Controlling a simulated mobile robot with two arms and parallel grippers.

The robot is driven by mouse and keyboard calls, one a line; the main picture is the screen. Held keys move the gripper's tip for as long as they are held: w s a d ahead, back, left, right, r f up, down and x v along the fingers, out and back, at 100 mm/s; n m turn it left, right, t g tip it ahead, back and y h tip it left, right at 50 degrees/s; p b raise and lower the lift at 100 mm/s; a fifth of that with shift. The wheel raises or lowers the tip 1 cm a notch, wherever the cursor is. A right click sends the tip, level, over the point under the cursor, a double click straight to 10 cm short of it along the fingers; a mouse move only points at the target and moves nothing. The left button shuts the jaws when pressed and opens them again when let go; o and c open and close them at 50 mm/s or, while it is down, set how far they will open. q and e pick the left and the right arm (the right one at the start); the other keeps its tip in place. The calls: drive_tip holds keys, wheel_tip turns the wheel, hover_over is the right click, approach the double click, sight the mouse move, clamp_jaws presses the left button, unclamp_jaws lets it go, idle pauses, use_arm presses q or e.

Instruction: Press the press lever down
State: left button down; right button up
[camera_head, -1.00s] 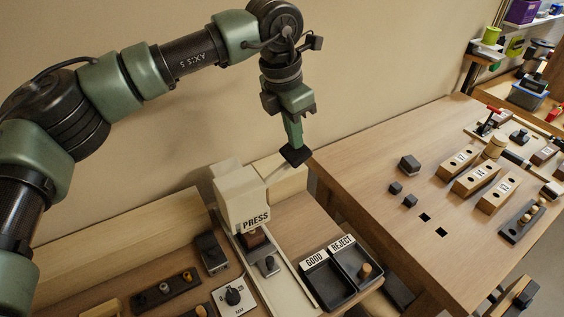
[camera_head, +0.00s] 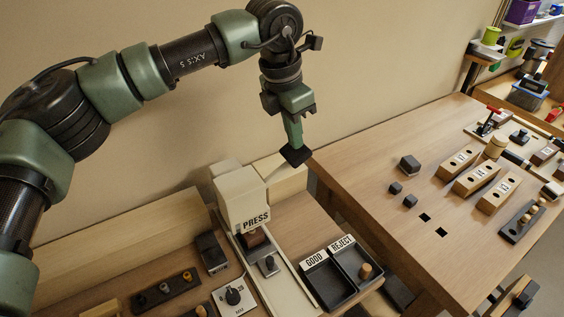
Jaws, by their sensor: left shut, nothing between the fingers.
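The cream press (camera_head: 238,195), labelled PRESS, stands on the near bench. A thin pale rod (camera_head: 273,172), which looks like its lever, slopes up to the right from the press head toward my left gripper (camera_head: 296,157). My left gripper points down with its dark fingertips shut, at the upper end of this rod. The rod's end is hidden at the fingertips, so I cannot tell whether they touch. A brown block (camera_head: 256,241) sits under the press head.
Dark GOOD and REJECT trays (camera_head: 331,296) lie right of the press, with a wooden peg in the REJECT one. A dial (camera_head: 233,297) and a peg rack (camera_head: 165,291) lie to the left. A larger table (camera_head: 375,160) stands to the right.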

sight(300, 151)
use_arm(q)
drive_tip(key=shift+f, duration=0.15)
idle(0.5)
drive_tip(key=shift+f+b, duration=0.25)
drive_tip(key=shift+b, duration=0.1)
drive_tip(key=shift+w+d+f+b, duration=0.15)
drive_tip(key=shift+d+f+b, duration=0.1)
drive_tip(key=shift+f, duration=0.2)
drive_tip(key=shift+w+d+f+b, duration=0.15)
drive_tip(key=shift+f+b, duration=0.05)
drive_tip(key=shift+f, duration=0.35)
drive_tip(key=shift+b+x, duration=0.65)
drive_tip(key=shift+x, duration=0.35)
drive_tip(key=shift+d, duration=0.15)
drive_tip(key=shift+b+x, duration=0.65)
drive_tip(key=shift+x, duration=0.45)
